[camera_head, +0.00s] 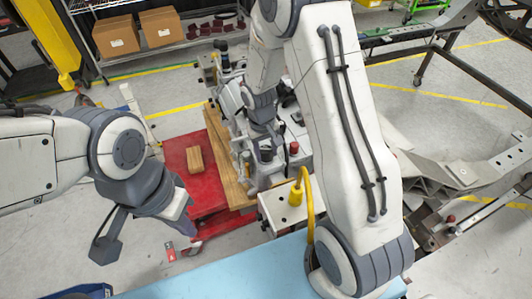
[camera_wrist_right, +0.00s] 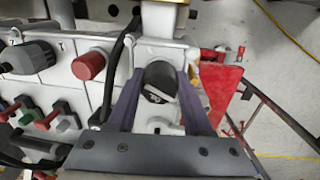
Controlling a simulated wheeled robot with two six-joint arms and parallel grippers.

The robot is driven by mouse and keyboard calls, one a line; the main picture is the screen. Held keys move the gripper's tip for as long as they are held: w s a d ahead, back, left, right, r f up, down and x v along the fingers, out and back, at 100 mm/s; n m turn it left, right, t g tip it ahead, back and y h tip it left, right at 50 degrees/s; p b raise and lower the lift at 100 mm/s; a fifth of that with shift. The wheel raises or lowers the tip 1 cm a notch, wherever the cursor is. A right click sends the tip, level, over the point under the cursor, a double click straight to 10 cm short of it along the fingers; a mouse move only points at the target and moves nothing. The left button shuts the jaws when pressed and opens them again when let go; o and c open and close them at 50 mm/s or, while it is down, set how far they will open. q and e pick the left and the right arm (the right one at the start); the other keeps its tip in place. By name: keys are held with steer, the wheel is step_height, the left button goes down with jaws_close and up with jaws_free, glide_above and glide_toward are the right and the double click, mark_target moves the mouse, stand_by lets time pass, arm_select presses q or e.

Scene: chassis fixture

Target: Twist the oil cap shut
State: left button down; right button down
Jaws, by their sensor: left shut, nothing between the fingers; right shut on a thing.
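The oil cap (camera_wrist_right: 158,84) is a round dark cap with a pale mark on its face, on a light grey metal part. In the right wrist view the two fingers of my right gripper (camera_wrist_right: 160,92) stand on either side of it and are shut on it. In the head view my right gripper (camera_head: 264,152) points down at the machine, and the cap cannot be made out there. My left gripper (camera_head: 106,246) hangs at the lower left, shut and empty, well apart from the machine.
A red knob (camera_wrist_right: 88,66) sits left of the cap, with a black hose between. A red platform (camera_head: 180,160) carries a wooden block (camera_head: 195,158). A yellow hooked pipe (camera_head: 306,200) rises near a light blue surface (camera_head: 240,272). Cardboard boxes (camera_head: 118,36) stand on a shelf behind.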

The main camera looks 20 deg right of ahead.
steer(key=shift+m, duration=1)
steer(key=shift+f, duration=0.1)
steer(key=shift+m+b, duration=0.4)
steer(key=shift+m, duration=0.2)
steer(key=m, duration=0.2)
steer(key=shift+m+g, duration=0.3)
steer(key=shift+m, duration=0.1)
steer(key=shift+c, duration=1.2)
jaws_free()
steer(key=shift+w, duration=0.1)
step_height(320, 180, up, 7)
steer(key=p, duration=0.5)
steer(key=shift+a+p, duration=0.1)
steer(key=shift+p, duration=0.25)
